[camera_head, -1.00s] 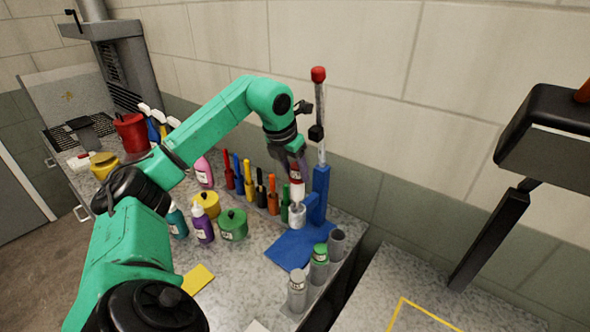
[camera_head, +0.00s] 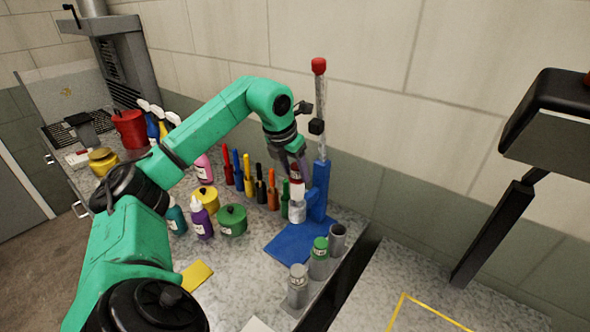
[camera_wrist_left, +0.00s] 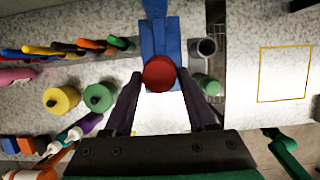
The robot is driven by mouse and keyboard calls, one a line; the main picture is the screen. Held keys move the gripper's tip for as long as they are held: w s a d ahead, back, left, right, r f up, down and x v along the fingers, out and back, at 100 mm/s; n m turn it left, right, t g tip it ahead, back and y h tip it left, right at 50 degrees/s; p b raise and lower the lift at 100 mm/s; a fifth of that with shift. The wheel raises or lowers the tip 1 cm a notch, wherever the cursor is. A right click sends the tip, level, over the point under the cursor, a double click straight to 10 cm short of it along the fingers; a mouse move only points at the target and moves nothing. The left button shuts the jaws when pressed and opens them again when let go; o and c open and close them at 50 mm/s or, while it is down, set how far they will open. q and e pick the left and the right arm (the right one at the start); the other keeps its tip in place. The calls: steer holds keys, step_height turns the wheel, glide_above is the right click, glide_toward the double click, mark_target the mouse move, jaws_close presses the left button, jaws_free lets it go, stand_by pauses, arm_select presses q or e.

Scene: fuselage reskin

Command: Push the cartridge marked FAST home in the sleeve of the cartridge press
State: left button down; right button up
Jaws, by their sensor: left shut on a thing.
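My left gripper (camera_head: 297,172) is shut on a cartridge (camera_head: 297,192) with a red top and a pale body. Its marking is too small to read. The cartridge is upright at the grey sleeve (camera_head: 297,212) of the blue cartridge press (camera_head: 319,190); its lower end is at the sleeve's mouth, and I cannot tell how deep it sits. In the left wrist view the round red top (camera_wrist_left: 159,73) lies between the fingers, in front of the blue press (camera_wrist_left: 160,30), and hides the sleeve. My right gripper is not in view.
A rack at the bench edge holds a grey cartridge (camera_head: 297,288), a green-topped one (camera_head: 319,262) and an empty-looking grey tube (camera_head: 337,240). Several coloured-handled tools (camera_head: 249,177) stand left of the press. The press has a tall post with a red knob (camera_head: 319,66).

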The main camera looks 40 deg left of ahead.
mark_target(293, 191)
arm_select(q)
steer(key=shift+f+b, duration=3.3)
steer(key=shift+f, duration=0.85)
steer(key=shift+c, duration=0.6)
jaws_free()
steer(key=shift+r, duration=0.1)
steer(key=shift+p+v, duration=1.1)
steer(key=shift+v, duration=1.4)
